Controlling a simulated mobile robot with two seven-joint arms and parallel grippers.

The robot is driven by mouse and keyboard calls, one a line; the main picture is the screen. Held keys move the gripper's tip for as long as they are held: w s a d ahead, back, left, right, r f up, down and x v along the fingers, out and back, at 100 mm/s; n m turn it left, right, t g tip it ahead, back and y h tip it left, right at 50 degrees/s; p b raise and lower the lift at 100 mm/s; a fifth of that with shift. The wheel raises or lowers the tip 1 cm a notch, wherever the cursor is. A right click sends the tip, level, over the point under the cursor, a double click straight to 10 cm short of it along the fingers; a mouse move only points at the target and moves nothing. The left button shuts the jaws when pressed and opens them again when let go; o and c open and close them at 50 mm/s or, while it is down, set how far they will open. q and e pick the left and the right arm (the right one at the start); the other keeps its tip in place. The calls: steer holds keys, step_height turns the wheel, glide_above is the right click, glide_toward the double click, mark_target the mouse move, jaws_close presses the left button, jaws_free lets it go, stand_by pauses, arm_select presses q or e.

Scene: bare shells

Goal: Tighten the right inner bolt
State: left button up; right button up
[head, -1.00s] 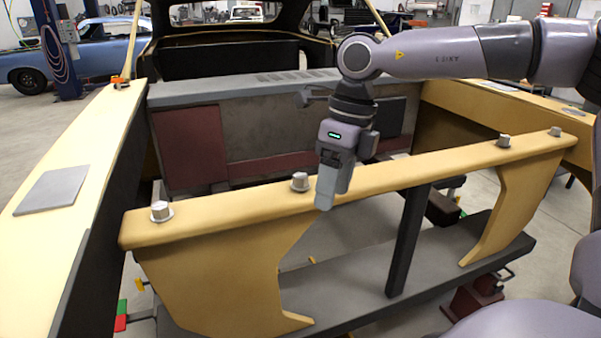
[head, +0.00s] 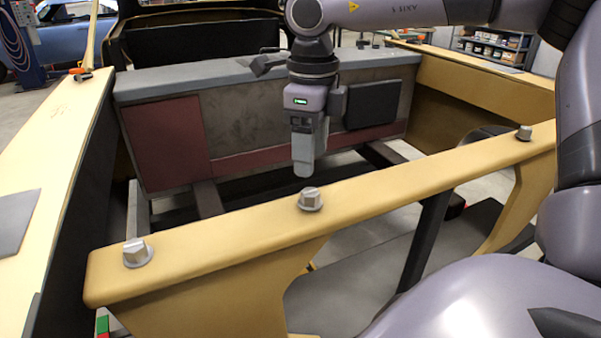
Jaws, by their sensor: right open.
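A grey bolt (head: 311,198) with a hex head and round washer stands upright on the yellow rail (head: 420,182), left of the rail's middle. A second bolt (head: 137,252) stands near the rail's left end. A third bolt (head: 524,133) stands far to the right, close to my arm. Which inner bolt the task names as right cannot be told from the picture alone. My right gripper (head: 304,170) points down, just behind and above the left-of-middle bolt, apart from it. It is open, with its fingers seen edge-on and nothing between them. My left gripper is out of view.
A grey and dark red panel (head: 175,143) stands behind the rail. A long yellow side (head: 50,140) with a grey plate (head: 15,220) runs along the left. My right arm hides the rail's right end. Space around the gripper is clear.

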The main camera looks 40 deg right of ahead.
mark_target(310, 191)
steer(key=shift+w+f, duration=0.1)
steer(key=shift+f, duration=0.05)
steer(key=shift+f+p, duration=0.35)
steer(key=shift+f, duration=3.05)
steer(key=c, duration=1.1)
steer(key=shift+o, duration=0.2)
